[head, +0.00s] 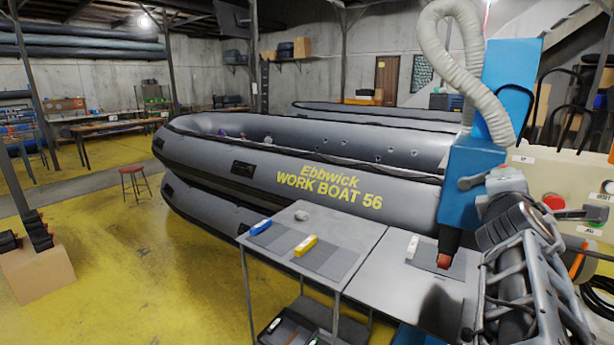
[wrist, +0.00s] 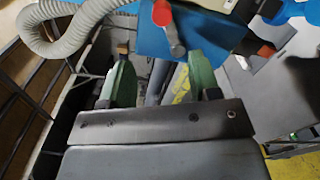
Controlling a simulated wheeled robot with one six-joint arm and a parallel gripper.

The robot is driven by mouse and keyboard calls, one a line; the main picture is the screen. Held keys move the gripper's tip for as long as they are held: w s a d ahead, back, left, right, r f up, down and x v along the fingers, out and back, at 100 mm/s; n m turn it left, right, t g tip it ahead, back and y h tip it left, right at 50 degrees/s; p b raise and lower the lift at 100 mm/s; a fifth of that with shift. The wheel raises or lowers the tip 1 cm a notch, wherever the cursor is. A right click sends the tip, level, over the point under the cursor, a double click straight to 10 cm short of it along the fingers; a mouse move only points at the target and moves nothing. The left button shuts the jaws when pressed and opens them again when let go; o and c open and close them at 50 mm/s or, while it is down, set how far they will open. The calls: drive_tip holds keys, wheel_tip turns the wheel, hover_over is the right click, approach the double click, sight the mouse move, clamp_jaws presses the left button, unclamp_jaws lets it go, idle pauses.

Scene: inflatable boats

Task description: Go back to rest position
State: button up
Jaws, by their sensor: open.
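My gripper (wrist: 160,75) shows in the wrist view as two green fingers standing apart, with nothing between them. A grey plate fills the lower part of that view. Behind the fingers is a blue machine (wrist: 165,42) with a red-ended lever (wrist: 163,15) and a ribbed hose (wrist: 70,35). In the head view the same blue machine (head: 470,190) stands at the right, its dark, red-tipped end over the workbench (head: 385,295). My gripper's fingers cannot be made out in the head view.
A side table (head: 310,225) holds a blue item (head: 260,227), a yellow item (head: 306,245) and a grey lump (head: 302,215). A white item (head: 412,247) stands on the workbench. A large grey inflatable boat (head: 300,165) lies behind. A control panel (head: 565,190) is at right.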

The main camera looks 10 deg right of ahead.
drive_tip(key=w+a+f+m+g+y, duration=0.1)
drive_tip(key=w+a+f+m+y, duration=0.2)
drive_tip(key=a+f, duration=0.4)
drive_tip(key=w+a+f+m+g+y, duration=0.25)
drive_tip(key=a+f+m, duration=0.25)
drive_tip(key=f, duration=0.3)
drive_tip(key=s+a+f+m+g+y, duration=0.2)
drive_tip(key=s+a+f+y, duration=0.1)
drive_tip(key=a+f, duration=0.4)
drive_tip(key=s+a+f+m+g+y, duration=0.2)
drive_tip(key=s+a+f+y, duration=0.2)
drive_tip(key=a+f, duration=0.3)
drive_tip(key=a+y, duration=0.1)
drive_tip(key=a, duration=0.3)
drive_tip(key=shift+s+a+f+m, duration=0.3)
drive_tip(key=shift+m, duration=0.1)
drive_tip(key=shift+g, duration=0.25)
drive_tip(key=shift+c, duration=1.4)
drive_tip(key=shift+d, duration=0.15)
